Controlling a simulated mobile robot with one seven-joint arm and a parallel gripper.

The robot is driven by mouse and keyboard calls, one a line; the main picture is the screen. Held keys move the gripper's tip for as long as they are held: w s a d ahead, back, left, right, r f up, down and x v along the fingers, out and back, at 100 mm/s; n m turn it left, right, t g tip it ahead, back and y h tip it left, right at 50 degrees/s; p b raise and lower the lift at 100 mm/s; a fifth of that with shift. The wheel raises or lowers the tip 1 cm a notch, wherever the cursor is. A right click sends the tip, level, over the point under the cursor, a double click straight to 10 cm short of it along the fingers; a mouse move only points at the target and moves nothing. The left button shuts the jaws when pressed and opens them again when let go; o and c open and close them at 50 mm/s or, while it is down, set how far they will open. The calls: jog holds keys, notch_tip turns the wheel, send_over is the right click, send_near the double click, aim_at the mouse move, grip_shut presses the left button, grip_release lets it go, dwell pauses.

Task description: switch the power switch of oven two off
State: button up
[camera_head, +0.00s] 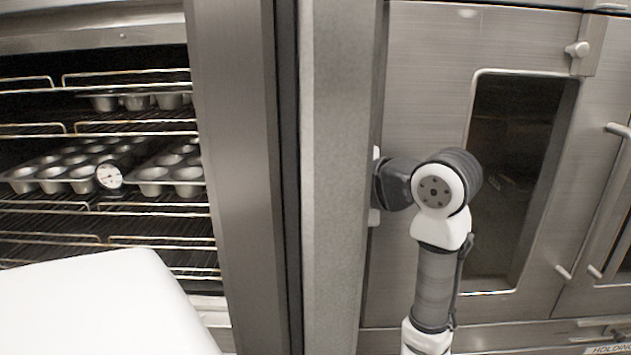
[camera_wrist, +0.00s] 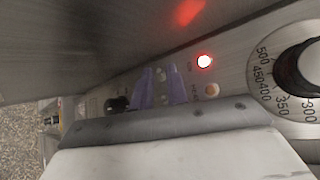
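In the wrist view, my gripper (camera_wrist: 160,78) points at a steel control panel (camera_wrist: 233,75). Its two purple fingers are apart with a narrow gap, and small fittings of the panel show between and beside them. A red indicator light (camera_wrist: 204,61) glows right of the fingers, with a paler amber light (camera_wrist: 212,90) below it. A black knob or switch (camera_wrist: 117,104) sits left of the fingers. I cannot tell which fitting is the power switch; no oven number is readable. In the head view, my gripper is hidden behind the steel upright.
A temperature dial (camera_wrist: 305,68) is at the right of the panel. In the head view, an open oven with muffin tins (camera_head: 70,165) is left of the steel upright (camera_head: 335,180). A closed cabinet door (camera_head: 425,80) with a window stands behind my arm.

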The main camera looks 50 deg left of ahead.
jog(key=shift+a, duration=0.1)
grip_shut()
jog(key=shift+f+b, duration=0.2)
jog(key=shift+b, duration=0.15)
jog(key=shift+f+n+g+y+b, duration=0.25)
jog(key=shift+f+n+y+b, duration=0.4)
jog(key=shift+n+y+b, duration=1.05)
jog(key=shift+f+n+g+y+b, duration=0.2)
jog(key=shift+f+n+y+b, duration=0.7)
jog(key=shift+b, duration=1.5)
jog(key=shift+f+n+g+y+b, duration=0.25)
jog(key=shift+f+n+y+b, duration=0.2)
jog(key=shift+n+y+b, duration=1.25)
jog(key=shift+h+b, duration=0.45)
jog(key=shift+h, duration=0.05)
jog(key=shift+r, duration=0.1)
